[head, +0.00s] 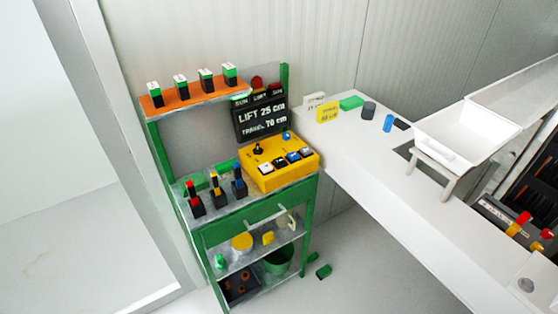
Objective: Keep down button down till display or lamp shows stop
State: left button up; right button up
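A yellow control box (283,178) sits on the top shelf of the green cart. It carries a black joystick (258,149), a blue knob (286,135) and a row of several buttons (286,160), some white-topped, some blue or dark. Their labels are too small to read, so I cannot tell which is the down button. Behind the box stands a black display (261,120) reading "LIFT 25 cm" and "TRAVEL 70 cm". Above it is a strip of small labelled lamps (258,96) with a red dome (257,83); which lamp is lit is unclear. Neither gripper is in view.
The green cart (240,215) has an orange shelf (190,97) with several green-black blocks, and several switches on its top. A white table (390,190) runs right, bearing a white bin (465,130) on legs and small coloured parts. A green block (323,271) lies on the floor.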

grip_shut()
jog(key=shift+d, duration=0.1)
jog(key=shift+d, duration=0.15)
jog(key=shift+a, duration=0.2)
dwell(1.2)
